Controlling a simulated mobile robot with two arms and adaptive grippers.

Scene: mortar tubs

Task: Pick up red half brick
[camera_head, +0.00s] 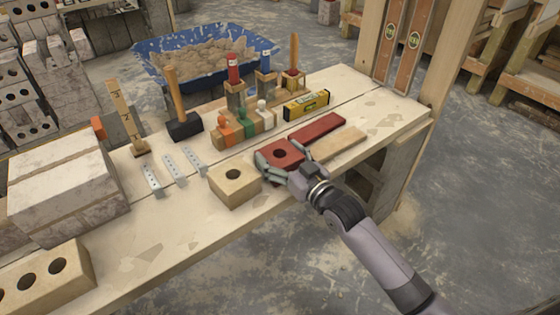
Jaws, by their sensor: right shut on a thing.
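The red half brick (281,153), with one round hole in its top, is at the front edge of the wooden workbench. My right gripper (283,169) reaches in from the lower right and is shut on this brick, with its fingers around the near side and left end. The fingers hide part of the brick's near face. I cannot tell whether the brick touches the bench. My left gripper is not in view.
A yellow half brick (234,184) stands close on the left. A long red piece (317,130) and a tan wooden piece (339,145) lie close behind and right. A spirit level (306,105), a mallet (184,128) and a tool rack (242,127) stand farther back. The bench's right end is clear (393,118).

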